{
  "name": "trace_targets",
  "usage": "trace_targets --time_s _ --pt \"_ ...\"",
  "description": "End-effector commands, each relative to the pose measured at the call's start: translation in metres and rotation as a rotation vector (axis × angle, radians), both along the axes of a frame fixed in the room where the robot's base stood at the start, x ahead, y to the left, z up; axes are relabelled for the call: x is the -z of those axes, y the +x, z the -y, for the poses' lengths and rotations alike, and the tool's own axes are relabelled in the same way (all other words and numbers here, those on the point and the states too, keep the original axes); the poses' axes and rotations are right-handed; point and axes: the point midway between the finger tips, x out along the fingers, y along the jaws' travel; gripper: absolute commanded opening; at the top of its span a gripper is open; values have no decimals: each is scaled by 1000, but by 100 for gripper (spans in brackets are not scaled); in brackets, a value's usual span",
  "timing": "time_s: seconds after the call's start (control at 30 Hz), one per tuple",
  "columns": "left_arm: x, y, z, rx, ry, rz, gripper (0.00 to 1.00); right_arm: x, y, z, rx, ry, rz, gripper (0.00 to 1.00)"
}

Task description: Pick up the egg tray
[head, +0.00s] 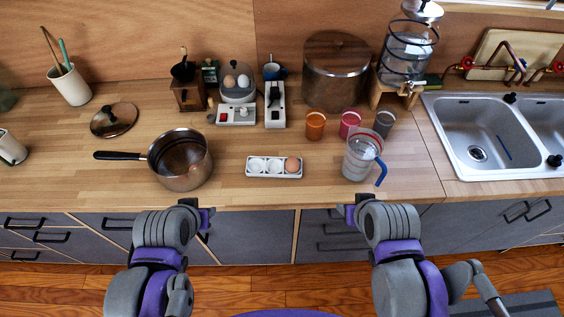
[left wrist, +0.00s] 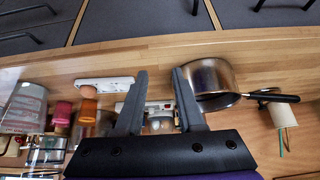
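The tray (left wrist: 118,83) also shows in the left wrist view, left of the fingers. My left gripper (head: 206,217) is in front of the counter, left of the tray and apart from it. In the left wrist view its two fingers (left wrist: 160,76) are spread with nothing between them. My right gripper (head: 350,212) is in front of the counter, right of the tray; its fingers are not clear to see.
A steel saucepan (head: 181,170) stands left of the tray, its handle pointing left. A glass pitcher (head: 360,158) with a blue handle stands to the right. Coloured cups (head: 316,125) and an egg cooker (head: 238,95) stand behind. The counter around the tray is bare.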

Motion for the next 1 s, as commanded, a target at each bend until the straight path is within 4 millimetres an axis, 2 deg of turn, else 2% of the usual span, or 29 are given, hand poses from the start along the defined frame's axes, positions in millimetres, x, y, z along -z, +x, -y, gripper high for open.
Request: trace_targets --time_s 0.23,0.37,0.53,0.7,0.9,1.0 --pt "-2 2 1 1 0 -8 39 1 -1 0 0 0 -2 50" --pt "-14 16 6 9 -4 -58 39 9 -7 0 0 0 -13 50" --pt "-34 58 20 28 -8 -181 39 27 -19 0 0 0 -36 50" --pt "-41 108 40 44 -6 -309 39 44 -28 0 0 0 -54 50" --pt "-32 164 68 62 5 -448 39 62 -37 0 0 0 -70 50" --pt "-23 185 80 66 11 -503 39 68 -39 0 0 0 -74 50"
